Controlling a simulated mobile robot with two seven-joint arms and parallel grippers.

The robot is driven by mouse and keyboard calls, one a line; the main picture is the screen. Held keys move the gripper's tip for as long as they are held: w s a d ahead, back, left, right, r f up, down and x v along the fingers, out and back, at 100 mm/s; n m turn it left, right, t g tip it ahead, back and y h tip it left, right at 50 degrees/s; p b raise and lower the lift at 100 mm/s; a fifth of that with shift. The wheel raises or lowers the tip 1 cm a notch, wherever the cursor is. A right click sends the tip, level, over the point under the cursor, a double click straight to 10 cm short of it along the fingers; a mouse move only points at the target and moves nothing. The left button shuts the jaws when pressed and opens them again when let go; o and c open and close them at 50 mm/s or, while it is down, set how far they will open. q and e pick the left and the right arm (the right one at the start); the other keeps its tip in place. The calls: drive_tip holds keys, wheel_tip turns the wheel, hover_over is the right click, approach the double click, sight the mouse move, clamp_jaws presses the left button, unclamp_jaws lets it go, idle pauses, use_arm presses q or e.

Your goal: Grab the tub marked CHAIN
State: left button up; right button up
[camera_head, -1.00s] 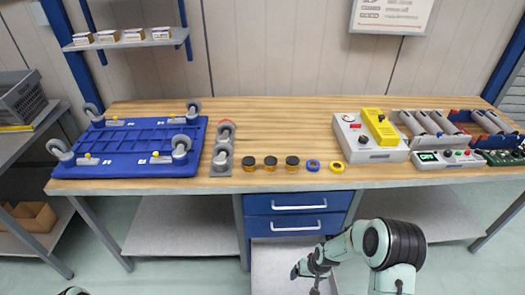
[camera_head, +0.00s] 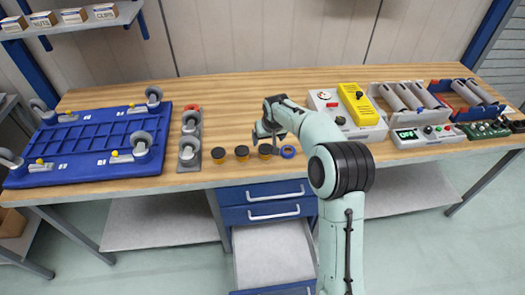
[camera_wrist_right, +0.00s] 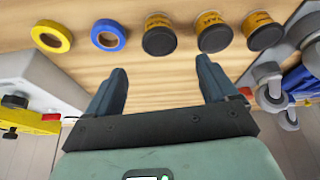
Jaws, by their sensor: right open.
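Three small tubs with black lids and orange-yellow labels stand in a row on the workbench: a left one (camera_head: 218,155), a middle one (camera_head: 241,152) and a right one (camera_head: 265,151). They also show at the top of the right wrist view, in reversed order: right tub (camera_wrist_right: 159,36), middle tub (camera_wrist_right: 214,33), left tub (camera_wrist_right: 262,31). The label lettering is too small and partly turned to tell which says CHAIN. My right gripper (camera_head: 267,137) is open and empty over the bench by the right tub; its spread fingers (camera_wrist_right: 162,75) are apart from the tubs. My left gripper is out of view.
A blue tape roll (camera_head: 288,151) lies beside the right tub, and a yellow roll (camera_wrist_right: 51,37) beyond it. A grey caster tray (camera_head: 189,150) stands left of the tubs. A control box (camera_head: 325,103) is to the right. The drawer (camera_head: 275,255) below is open.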

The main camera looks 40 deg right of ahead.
sight(265, 148)
drive_tip(key=x, duration=0.4)
drive_tip(key=shift+w+f, duration=0.25)
drive_tip(key=p+x, duration=0.1)
drive_tip(key=x, duration=0.4)
drive_tip(key=shift+f, duration=0.2)
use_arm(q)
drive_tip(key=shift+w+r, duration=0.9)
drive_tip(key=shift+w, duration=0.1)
use_arm(e)
drive_tip(key=shift+s, duration=0.2)
drive_tip(key=c, duration=1.1)
drive_tip(key=shift+r, duration=0.2)
